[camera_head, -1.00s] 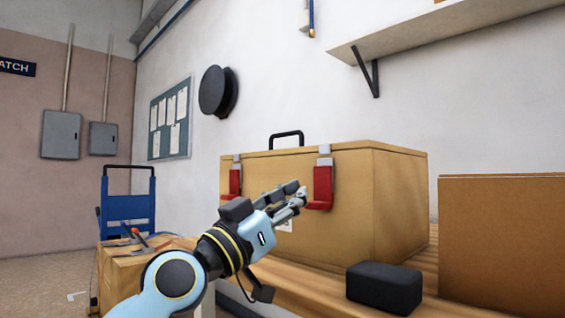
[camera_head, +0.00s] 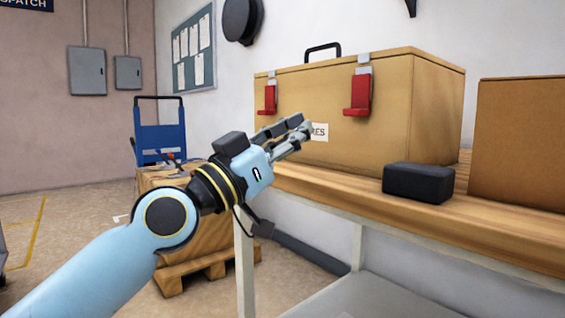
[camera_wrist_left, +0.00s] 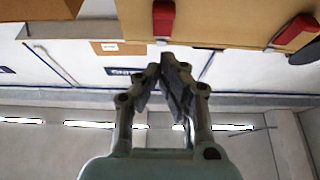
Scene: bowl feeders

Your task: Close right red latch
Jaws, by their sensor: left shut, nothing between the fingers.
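A tan case (camera_head: 410,120) stands on a wooden bench with two red latches on its front. The right red latch (camera_head: 359,93) hangs down along the front below a grey catch, its foot jutting out at the bottom. The left red latch (camera_head: 270,98) hangs similarly. My left gripper (camera_head: 306,127) is shut and empty, in front of the case, left of and slightly below the right latch's foot, apart from it. In the left wrist view, the gripper (camera_wrist_left: 166,62) points toward the case; the right latch (camera_wrist_left: 163,18) shows above its fingertips. My right gripper is out of view.
On the bench (camera_head: 340,195), a black block (camera_head: 418,182) lies before the case and a brown carton (camera_head: 520,140) stands to its right. The case has a black handle (camera_head: 322,48) on top. A blue hand truck (camera_head: 160,130) stands behind at left.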

